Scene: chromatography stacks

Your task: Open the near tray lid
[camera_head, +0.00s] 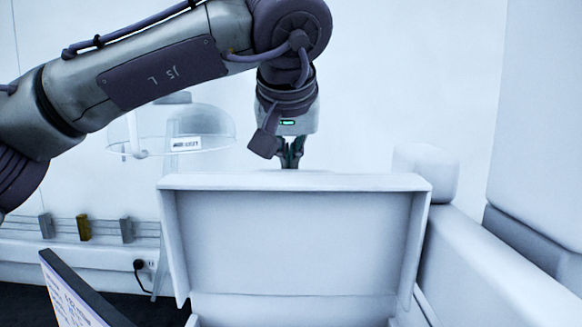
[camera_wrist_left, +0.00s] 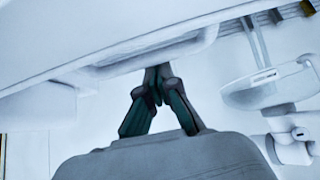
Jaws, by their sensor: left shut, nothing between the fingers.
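The tray lid (camera_head: 295,240) is a white, shallow, box-like cover. It stands raised in the head view, its hollow inner side facing me. My left gripper (camera_head: 291,160) is just behind the lid's top edge, with its fingertips partly hidden by it. In the left wrist view, the left gripper (camera_wrist_left: 158,75) is shut with nothing between its fingers, close to the edge of a white panel (camera_wrist_left: 120,45). I cannot tell whether the fingers touch it. My right gripper is in neither view.
A white housing (camera_head: 490,265) runs along the right, with a tall white block (camera_head: 540,130) behind it. A clear dome-shaped fixture (camera_head: 190,125) is on the back left. A dark-edged screen (camera_head: 75,295) stands at the lower left. A wall rail (camera_head: 85,228) has sockets.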

